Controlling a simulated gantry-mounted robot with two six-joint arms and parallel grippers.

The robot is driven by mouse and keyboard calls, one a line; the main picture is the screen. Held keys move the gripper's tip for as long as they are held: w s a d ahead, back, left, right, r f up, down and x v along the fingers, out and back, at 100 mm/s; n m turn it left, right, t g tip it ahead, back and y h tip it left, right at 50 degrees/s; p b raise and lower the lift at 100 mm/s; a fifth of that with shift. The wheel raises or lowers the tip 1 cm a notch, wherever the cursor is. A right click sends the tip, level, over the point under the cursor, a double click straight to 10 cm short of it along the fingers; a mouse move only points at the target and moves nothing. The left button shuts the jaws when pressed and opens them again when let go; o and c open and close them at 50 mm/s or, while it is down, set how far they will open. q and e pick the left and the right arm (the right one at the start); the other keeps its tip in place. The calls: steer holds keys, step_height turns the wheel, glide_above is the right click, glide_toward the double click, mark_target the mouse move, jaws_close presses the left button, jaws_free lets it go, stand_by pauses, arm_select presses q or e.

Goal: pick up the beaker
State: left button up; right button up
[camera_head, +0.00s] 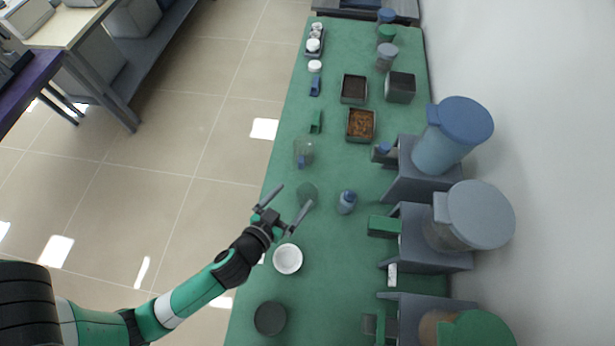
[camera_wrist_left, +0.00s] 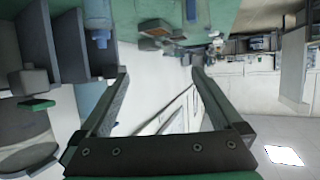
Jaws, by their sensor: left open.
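A clear glass beaker (camera_head: 303,148) appears to stand near the left edge of the green table in the head view, with a small blue thing at its base. My left gripper (camera_head: 290,201) is open and empty. It is over the table's left edge, nearer the camera than the beaker and apart from it. A dark green, round, see-through thing (camera_head: 310,190) lies just by its fingertips; I cannot tell whether it is glassware. In the left wrist view the open fingers (camera_wrist_left: 160,78) frame a pale wall, and I cannot make out the beaker there. My right gripper is not in view.
A white bowl (camera_head: 288,259) sits beside my left wrist, with a dark round dish (camera_head: 270,318) nearer the camera. A small blue-capped bottle (camera_head: 346,202) stands right of the gripper. Grey dispensers with large jars (camera_head: 452,135) line the right side. Open floor lies left of the table.

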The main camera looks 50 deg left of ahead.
arm_select(q)
steer(key=b, duration=0.6)
glide_toward(313, 186)
steer(key=s, duration=0.2)
steer(key=shift+w+d+f, duration=0.1)
steer(key=shift+d, duration=0.05)
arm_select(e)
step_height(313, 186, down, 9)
arm_select(q)
steer(key=x, duration=0.6)
steer(key=shift+w+b, duration=0.2)
steer(key=shift+b, duration=0.1)
steer(key=b+x, duration=0.1)
steer(key=x, duration=0.4)
steer(key=shift+w, duration=0.2)
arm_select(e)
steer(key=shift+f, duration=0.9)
arm_select(q)
steer(key=shift+s, duration=0.1)
steer(key=shift+c, duration=0.2)
steer(key=c, duration=1.1)
